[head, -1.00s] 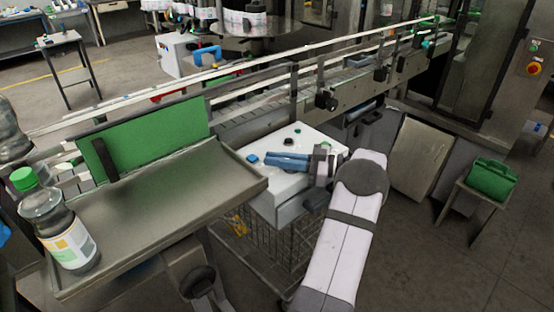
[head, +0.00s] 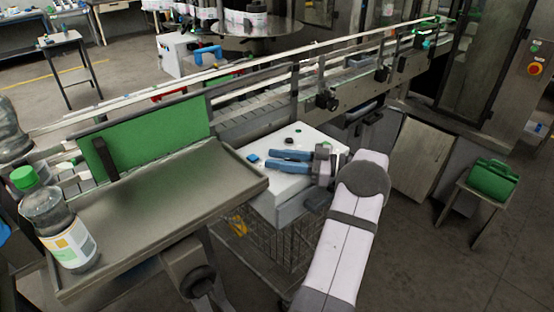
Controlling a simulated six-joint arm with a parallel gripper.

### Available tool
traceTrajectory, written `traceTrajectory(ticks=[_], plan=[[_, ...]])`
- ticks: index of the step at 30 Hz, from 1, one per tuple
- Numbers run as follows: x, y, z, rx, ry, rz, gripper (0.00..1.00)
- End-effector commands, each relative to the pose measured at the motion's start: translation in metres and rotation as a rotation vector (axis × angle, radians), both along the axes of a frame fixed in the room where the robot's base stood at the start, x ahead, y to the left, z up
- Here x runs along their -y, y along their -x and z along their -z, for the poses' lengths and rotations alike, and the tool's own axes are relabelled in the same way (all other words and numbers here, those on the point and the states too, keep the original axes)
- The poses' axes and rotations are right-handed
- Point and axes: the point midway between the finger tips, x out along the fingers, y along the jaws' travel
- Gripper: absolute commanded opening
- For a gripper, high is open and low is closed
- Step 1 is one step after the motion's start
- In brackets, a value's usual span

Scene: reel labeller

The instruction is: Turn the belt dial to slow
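The white control box (head: 318,141) stands beside the conveyor, in the middle of the head view. A small dark knob (head: 290,142) on its top looks like the belt dial; its pointer and markings are too small to read. My gripper (head: 270,159) reaches over the box top from the right. Its two blue fingers are apart with nothing seen between them. The knob is just beyond the fingers, not between them. I cannot tell how high the fingers are above the top. The gripper hides part of the box top.
A metal tray table (head: 170,190) with a green-capped bottle (head: 62,225) is at the left. The conveyor rail (head: 240,112) runs behind the box. A wire basket (head: 270,245) is below it. A green case (head: 493,180) rests on a stool at the right.

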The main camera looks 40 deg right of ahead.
Motion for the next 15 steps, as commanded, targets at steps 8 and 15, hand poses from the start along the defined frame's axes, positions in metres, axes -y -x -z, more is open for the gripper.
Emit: traceTrajectory(ticks=[8, 15], plan=[[0.022, 0.027, 0.003, 0.001, 0.002, 0.004, 0.29], [0.039, 0.049, 0.002, 0.001, 0.001, 0.003, 0.29]])
